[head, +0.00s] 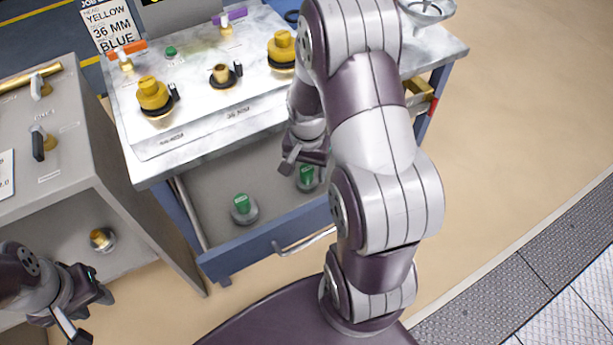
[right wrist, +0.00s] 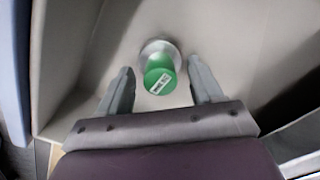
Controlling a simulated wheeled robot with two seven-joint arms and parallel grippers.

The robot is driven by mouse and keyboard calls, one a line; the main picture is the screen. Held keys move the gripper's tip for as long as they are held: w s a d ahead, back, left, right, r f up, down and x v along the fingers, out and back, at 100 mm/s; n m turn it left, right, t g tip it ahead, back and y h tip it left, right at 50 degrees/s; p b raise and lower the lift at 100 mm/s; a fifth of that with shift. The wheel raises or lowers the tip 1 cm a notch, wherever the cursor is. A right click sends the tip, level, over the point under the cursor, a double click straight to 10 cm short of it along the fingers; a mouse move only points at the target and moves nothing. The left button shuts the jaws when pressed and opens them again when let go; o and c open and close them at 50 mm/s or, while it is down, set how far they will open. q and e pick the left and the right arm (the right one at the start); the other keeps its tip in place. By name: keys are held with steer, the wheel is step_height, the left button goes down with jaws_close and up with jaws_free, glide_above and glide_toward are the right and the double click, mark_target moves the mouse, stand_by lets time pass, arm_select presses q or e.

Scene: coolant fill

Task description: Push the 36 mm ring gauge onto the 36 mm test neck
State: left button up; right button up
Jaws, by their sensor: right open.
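Two green-handled pieces with round grey metal bases stand in the open drawer, one at the left (head: 242,205) and one at the right (head: 306,175). They look like the gauges, but I cannot read a size. My right gripper (head: 303,163) is open just above the right one. In the right wrist view, a green handle with a white label (right wrist: 159,76) shows between and just beyond the open fingertips (right wrist: 162,82), not gripped. A bare brass neck (head: 221,73) stands on the bench top; its size cannot be read. My left gripper (head: 92,316) is open and empty at lower left.
Yellow caps (head: 153,95) (head: 282,49) stand on both sides of the brass neck. A sign (head: 108,25) reads yellow, 36 MM, blue. A grey cabinet (head: 112,190) with valves stands at left. The blue drawer front (head: 247,250) and its walls surround the green pieces.

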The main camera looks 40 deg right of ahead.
steer(key=shift+f, duration=0.6)
steer(key=c, duration=0.8)
steer(key=shift+o, duration=0.2)
steer(key=shift+r, duration=0.1)
